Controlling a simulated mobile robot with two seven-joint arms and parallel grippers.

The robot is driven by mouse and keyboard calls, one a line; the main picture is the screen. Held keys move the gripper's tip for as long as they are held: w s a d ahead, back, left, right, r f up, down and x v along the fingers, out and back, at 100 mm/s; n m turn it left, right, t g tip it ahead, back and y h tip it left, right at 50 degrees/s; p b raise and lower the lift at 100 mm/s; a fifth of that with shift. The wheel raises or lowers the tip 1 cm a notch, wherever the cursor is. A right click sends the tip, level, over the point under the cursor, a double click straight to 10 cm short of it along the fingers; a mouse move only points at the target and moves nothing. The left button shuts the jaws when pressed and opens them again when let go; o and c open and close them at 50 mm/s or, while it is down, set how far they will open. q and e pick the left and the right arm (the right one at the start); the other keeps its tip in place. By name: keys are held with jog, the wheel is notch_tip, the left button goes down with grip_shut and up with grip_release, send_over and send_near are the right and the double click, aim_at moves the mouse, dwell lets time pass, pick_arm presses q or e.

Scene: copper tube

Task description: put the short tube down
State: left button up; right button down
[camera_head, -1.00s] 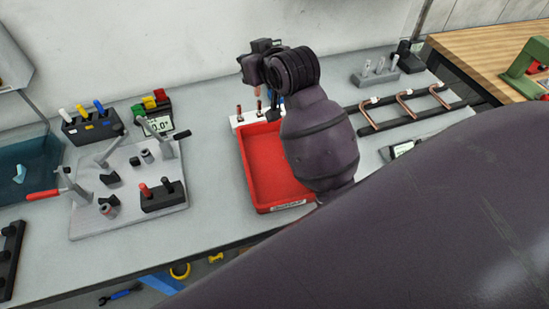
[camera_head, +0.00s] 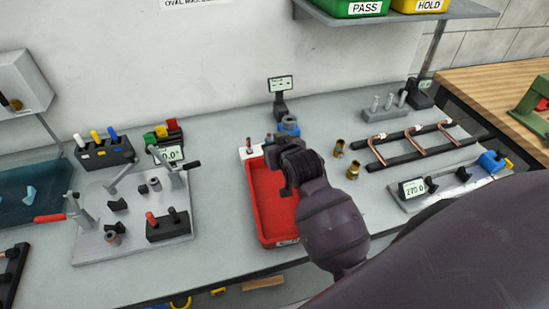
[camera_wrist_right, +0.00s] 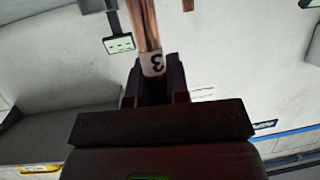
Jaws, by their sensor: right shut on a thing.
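My right gripper (camera_head: 272,150) is over the back of the red tray, by the right part of a small white rack (camera_head: 246,153). In the right wrist view, the gripper (camera_wrist_right: 155,78) is shut on a copper tube (camera_wrist_right: 145,24) with a white label marked 3 (camera_wrist_right: 154,65). The tube extends away from the fingers, and its far end is out of frame. In the head view the held tube is hidden or too small to tell. Another copper tube (camera_head: 248,143) stands upright at the rack's left. My left gripper is not in view.
The red tray (camera_head: 262,243) lies in front of the rack. Brass fittings (camera_head: 353,170) and a blue device (camera_head: 289,124) stand nearby. Bent copper tubes (camera_head: 376,150) rest on black rails at right. A clamp fixture plate (camera_head: 95,247) is at left.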

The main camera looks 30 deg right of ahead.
jog(key=shift+f, duration=2.7)
jog(key=shift+f, duration=0.1)
jog(key=c, duration=1.1)
grip_release()
jog(key=v, duration=0.7)
jog(key=shift+s+r, duration=0.2)
jog(key=shift+s, duration=0.05)
